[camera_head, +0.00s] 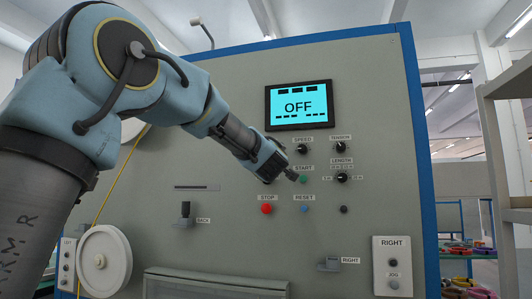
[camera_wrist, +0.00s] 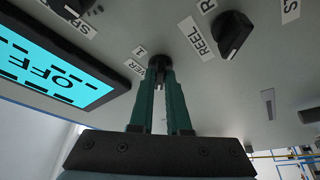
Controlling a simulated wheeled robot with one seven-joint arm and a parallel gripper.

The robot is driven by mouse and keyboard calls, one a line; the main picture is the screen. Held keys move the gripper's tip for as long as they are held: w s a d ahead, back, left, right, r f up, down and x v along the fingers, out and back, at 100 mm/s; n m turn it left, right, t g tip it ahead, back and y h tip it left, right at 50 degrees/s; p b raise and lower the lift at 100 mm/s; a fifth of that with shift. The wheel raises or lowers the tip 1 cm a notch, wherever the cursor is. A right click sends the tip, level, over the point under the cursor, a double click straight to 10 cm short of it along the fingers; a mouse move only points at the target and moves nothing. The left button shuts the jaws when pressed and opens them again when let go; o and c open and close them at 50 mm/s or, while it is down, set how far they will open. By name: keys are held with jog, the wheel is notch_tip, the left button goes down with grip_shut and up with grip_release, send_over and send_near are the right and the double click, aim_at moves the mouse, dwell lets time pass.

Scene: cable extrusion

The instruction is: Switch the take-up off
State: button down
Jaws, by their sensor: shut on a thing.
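My gripper (camera_wrist: 160,85) shows two green fingers in the wrist view, shut on a small dark knob (camera_wrist: 160,63) on the panel. The knob is mostly hidden between the fingertips, and its label is partly covered, so I cannot read it whole. In the head view my gripper (camera_head: 288,172) is in front of the grey panel, below the screen and close to the START label; the held knob cannot be made out there. The screen (camera_head: 299,105) reads OFF and also shows in the wrist view (camera_wrist: 55,72). A dark knob labelled REEL (camera_wrist: 233,34) is right of my fingers.
Near my gripper are the SPEED knob (camera_head: 302,148), TENSION knob (camera_head: 341,146), LENGTH knob (camera_head: 342,178), green START button (camera_head: 303,180), red STOP button (camera_head: 266,209) and blue RESET button (camera_head: 304,209). A BACK lever (camera_head: 185,212) and white reel (camera_head: 104,261) are lower left.

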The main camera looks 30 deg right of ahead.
jog(key=shift+f, duration=0.1)
jog(key=c, duration=0.9)
grip_release()
jog(key=b+v, duration=0.2)
jog(key=v, duration=0.8)
jog(key=shift+s+a+f+b, duration=0.15)
jog(key=shift+s+b, duration=0.15)
